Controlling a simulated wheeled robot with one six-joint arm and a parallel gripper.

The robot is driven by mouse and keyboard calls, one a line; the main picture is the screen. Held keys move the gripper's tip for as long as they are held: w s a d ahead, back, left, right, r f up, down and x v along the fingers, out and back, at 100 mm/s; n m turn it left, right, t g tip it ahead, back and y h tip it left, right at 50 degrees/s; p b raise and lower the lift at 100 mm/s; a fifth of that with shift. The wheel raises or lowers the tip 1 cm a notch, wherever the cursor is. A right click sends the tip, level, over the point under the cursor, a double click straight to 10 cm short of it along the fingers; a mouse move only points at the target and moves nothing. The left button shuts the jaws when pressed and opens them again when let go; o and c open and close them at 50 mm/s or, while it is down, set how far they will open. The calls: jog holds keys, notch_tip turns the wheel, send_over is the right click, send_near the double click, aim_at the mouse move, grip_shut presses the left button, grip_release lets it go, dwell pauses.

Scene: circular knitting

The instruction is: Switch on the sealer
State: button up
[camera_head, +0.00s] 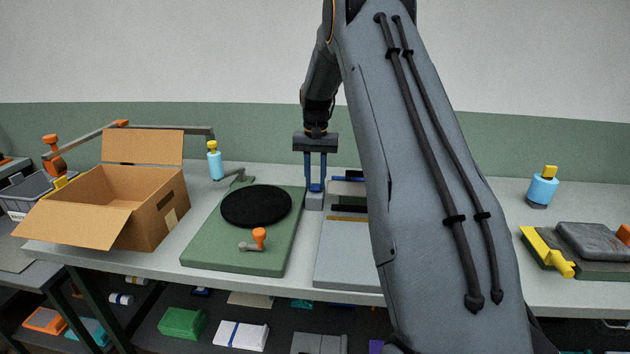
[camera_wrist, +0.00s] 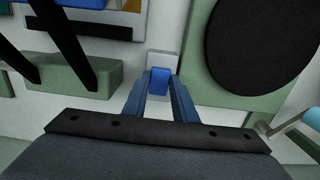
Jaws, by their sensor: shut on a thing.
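The sealer (camera_head: 345,262) is a flat grey unit on the table, with dark, yellow and blue strips; my arm hides its right side. A small light-grey switch box (camera_head: 314,202) stands at its back left corner and also shows in the wrist view (camera_wrist: 164,60). A blue switch piece (camera_wrist: 159,82) sits on this box. My gripper (camera_head: 315,187) points down over the box, its two blue fingers on either side of the blue piece, shut on it. In the wrist view the fingertips (camera_wrist: 160,77) flank the piece. The switch's setting cannot be told.
Left of the sealer is a green base (camera_head: 230,258) with a black disc (camera_head: 256,206) and an orange-knobbed lever (camera_head: 259,237). An open cardboard box (camera_head: 160,205) and a blue bottle (camera_head: 215,165) stand farther left. Another blue bottle (camera_head: 542,188) stands at right.

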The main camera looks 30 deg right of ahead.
aim_at(315, 186)
jog(key=o, duration=1)
jog(key=shift+o, duration=0.2)
notch_tip(315, 186, up, 8)
jog(key=b, duration=0.2)
jog(key=shift+w, duration=0.15)
jog(key=shift+f, duration=0.1)
